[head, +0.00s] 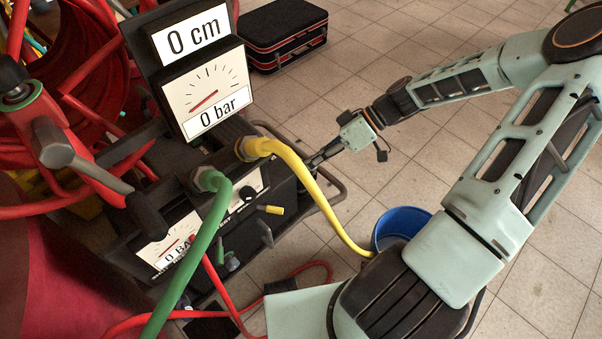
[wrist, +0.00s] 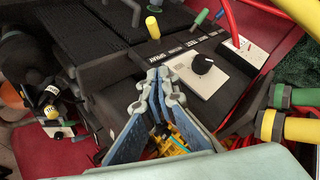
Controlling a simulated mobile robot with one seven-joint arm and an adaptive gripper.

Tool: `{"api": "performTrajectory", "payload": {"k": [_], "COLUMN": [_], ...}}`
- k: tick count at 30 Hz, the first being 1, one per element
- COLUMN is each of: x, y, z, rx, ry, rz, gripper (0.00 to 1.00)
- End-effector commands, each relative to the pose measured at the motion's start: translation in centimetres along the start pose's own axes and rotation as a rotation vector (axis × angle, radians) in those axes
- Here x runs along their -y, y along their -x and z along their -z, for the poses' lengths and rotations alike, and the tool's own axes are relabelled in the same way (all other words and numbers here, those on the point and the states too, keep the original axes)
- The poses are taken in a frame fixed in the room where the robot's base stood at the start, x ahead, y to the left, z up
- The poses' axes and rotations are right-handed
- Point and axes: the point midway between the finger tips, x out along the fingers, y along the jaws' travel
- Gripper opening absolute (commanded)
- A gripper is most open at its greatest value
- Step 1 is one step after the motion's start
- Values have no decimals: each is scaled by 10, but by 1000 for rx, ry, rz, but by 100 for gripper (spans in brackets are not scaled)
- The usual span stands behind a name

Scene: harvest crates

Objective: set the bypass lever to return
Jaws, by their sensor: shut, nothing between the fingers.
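A short lever with a yellow grip (head: 270,209), probably the bypass lever, sticks out from the front of a black pump unit (head: 150,225). The yellow-topped lever (wrist: 153,27) also shows in the wrist view, beyond my fingertips. A strip of small white lettering lies on the panel near it, too small to read surely. My gripper (head: 314,163) is at the right side of the unit, behind the yellow hose, apart from the lever. In the wrist view my gripper (wrist: 162,76) is shut and empty, its tips over the black panel. Whether the tips touch it is unclear.
A yellow hose (head: 310,180) and a green hose (head: 185,265) arch in front of the unit. Gauges (head: 207,90) reading 0 cm and 0 bar stand above. A black knob (wrist: 203,64) sits on a white plate. A blue bucket (head: 398,222) stands on open tiled floor.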

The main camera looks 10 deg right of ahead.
Motion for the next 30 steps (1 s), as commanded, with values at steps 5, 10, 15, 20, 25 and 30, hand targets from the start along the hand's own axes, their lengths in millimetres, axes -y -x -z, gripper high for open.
{"api": "performTrajectory", "payload": {"k": [5,10,15,20,25,30], "x": [-1,0,-1,-1,0,0], "y": [-41,-78,-98,-107,-109,-109], "z": [-2,-2,-17,-26,-28,-28], "rx": [2,2,0,-1,-1,-1], "ry": [2,1,-1,-1,0,0], "rz": [5,5,2,0,-1,-1], "gripper": [0,0,0,0,0,0]}}
